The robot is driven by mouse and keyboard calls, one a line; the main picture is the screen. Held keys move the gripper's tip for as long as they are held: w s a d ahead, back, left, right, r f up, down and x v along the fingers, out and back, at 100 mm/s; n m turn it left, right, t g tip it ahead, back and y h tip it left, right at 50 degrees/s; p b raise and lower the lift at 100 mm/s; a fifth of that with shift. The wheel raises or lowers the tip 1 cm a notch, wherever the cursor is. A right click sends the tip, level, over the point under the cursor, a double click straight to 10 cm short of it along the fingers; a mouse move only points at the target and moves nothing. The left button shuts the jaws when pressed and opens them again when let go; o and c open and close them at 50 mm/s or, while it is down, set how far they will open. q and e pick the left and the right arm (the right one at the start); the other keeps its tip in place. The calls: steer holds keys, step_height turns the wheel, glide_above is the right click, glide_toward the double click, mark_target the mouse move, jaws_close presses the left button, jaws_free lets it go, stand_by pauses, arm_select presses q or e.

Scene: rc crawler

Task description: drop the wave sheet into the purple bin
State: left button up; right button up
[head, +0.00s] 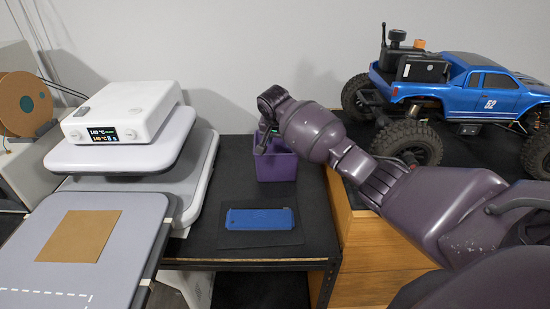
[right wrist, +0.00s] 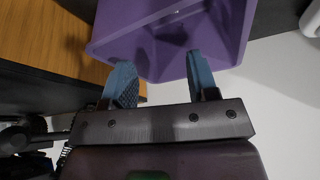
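The purple bin (head: 275,165) stands at the back of a dark table. My right gripper (head: 263,143) is at the bin's top, partly hidden by its own arm. In the right wrist view, my right gripper (right wrist: 160,72) has its two blue-grey fingers wide apart. Nothing shows between them except the purple bin (right wrist: 165,35) beyond. I cannot tell for sure which thing is the wave sheet. A flat brown sheet (head: 80,236) lies on a grey plate at the left, and a flat blue piece (head: 259,218) lies in front of the bin. My left gripper is not in view.
A heat press with a white control box (head: 122,112) stands left of the bin. A wooden cabinet (head: 375,245) stands right of the table, with a blue RC crawler (head: 480,95) on its dark top. The dark table (head: 205,236) has bare room around the blue piece.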

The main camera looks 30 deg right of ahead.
arm_select(q)
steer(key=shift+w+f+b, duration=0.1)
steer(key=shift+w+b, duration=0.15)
steer(key=shift+b, duration=0.3)
arm_select(e)
steer(key=v, duration=1.1)
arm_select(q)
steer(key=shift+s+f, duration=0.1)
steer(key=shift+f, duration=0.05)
arm_select(e)
steer(key=shift+s+f, duration=0.1)
steer(key=shift+f, duration=0.1)
